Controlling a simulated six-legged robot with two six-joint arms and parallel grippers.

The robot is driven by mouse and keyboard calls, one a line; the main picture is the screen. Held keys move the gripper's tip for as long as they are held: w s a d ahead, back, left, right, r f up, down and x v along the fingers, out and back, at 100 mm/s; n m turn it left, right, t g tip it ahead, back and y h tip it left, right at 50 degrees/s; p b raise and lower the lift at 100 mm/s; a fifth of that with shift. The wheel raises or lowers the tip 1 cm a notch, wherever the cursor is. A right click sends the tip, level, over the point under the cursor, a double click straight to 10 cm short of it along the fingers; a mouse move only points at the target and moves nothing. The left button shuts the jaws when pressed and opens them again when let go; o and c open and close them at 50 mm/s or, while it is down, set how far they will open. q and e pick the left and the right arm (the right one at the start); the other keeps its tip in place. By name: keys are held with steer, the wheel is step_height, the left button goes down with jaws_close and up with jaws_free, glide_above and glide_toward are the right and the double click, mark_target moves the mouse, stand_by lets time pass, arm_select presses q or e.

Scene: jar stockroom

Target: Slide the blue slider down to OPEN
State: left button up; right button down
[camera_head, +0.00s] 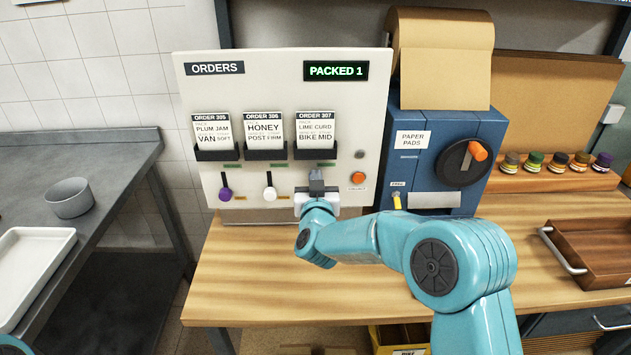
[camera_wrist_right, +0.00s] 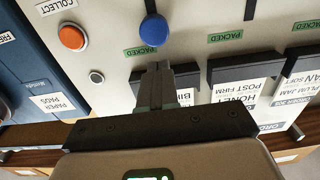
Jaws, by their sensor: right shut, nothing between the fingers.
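The blue slider's round knob (camera_wrist_right: 154,30) shows in the right wrist view, which sees the panel upside down. It is at the slot end beside the green PACKED tag (camera_wrist_right: 142,51); the dark slot (camera_wrist_right: 151,7) runs on past it, away from the card holders. My right gripper (camera_wrist_right: 158,68) is shut and empty, its tips just on the card-holder side of the knob, with a small gap in the picture. Whether they touch the panel I cannot tell. In the head view my right gripper (camera_head: 316,175) is below the ORDER 307 card (camera_head: 315,130) and hides the blue knob.
The purple (camera_head: 225,194) and white (camera_head: 269,193) sliders are at the bottoms of their slots. An orange button (camera_head: 358,178) is right of my gripper. A blue paper-pad machine (camera_head: 450,125) stands to the right. The wooden counter (camera_head: 250,280) is clear in front.

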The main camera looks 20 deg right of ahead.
steer(key=shift+w, duration=0.15)
steer(key=shift+w+d, duration=0.15)
steer(key=shift+w, duration=0.15)
steer(key=shift+p+x, duration=0.35)
steer(key=shift+x, duration=1.4)
steer(key=shift+s+b, duration=0.35)
steer(key=shift+f, duration=0.15)
steer(key=b, duration=0.8)
glide_toward(315, 164)
steer(key=s+f, duration=0.1)
steer(key=s+a+f, duration=0.1)
steer(key=s+f, duration=0.1)
steer(key=shift+s+f, duration=0.25)
steer(key=shift+s, duration=0.05)
stand_by(1.4)
